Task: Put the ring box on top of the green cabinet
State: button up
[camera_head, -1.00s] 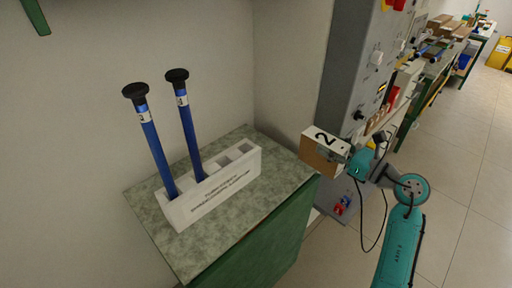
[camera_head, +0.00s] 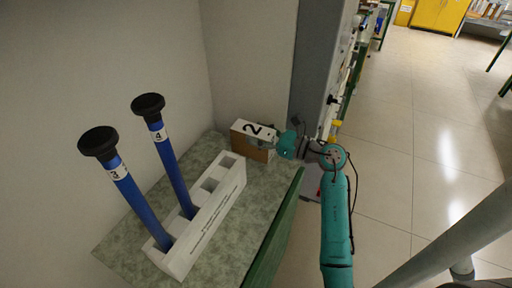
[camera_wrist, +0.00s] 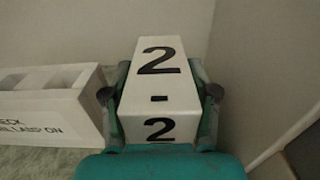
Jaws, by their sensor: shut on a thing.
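The ring box (camera_head: 254,139) is a small box with a white top marked "2" and a brown side. It is at the back right of the green cabinet's speckled top (camera_head: 240,212), near the wall. My gripper (camera_head: 274,142) is shut on it from the right. In the wrist view the box (camera_wrist: 160,85) sits between both fingers, its white faces marked "2" toward me. I cannot tell whether its underside touches the cabinet top. The cabinet's green side (camera_head: 275,245) shows at the front right.
A white slotted holder (camera_head: 208,228) stands left of the box, with two blue rods, number 3 (camera_head: 128,190) and number 4 (camera_head: 172,165), standing in it. A grey machine column (camera_head: 318,80) rises just right of the cabinet. Walls close off the back and left.

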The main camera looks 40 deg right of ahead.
jog(key=shift+f, duration=2.35)
jog(key=shift+f, duration=0.1)
jog(key=o, duration=1.4)
